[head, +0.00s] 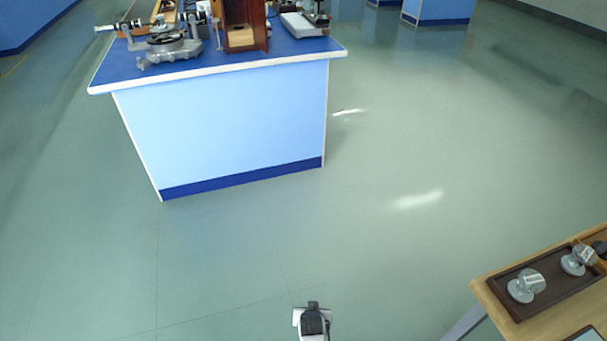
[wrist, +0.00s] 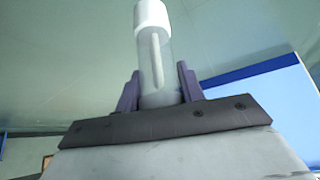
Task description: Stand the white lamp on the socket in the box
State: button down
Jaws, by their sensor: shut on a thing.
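In the wrist view my gripper (wrist: 158,92) is shut on the white lamp (wrist: 152,50). The lamp is a clear glass tube with a pale rod inside and a white cap at its upper end in the picture. Its lower end sits between the two fingers. In the head view part of my arm shows at the bottom edge, and I cannot make out the lamp there. A brown wooden box (head: 240,38) stands on the blue bench (head: 200,68), well ahead of my arm. I cannot make out a socket inside it.
Metal optical instruments (head: 170,50) stand left of the box, and a grey device (head: 303,25) stands to its right. The floor before the bench is clear.

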aim_at(239, 28)
jog(key=i, duration=1.05)
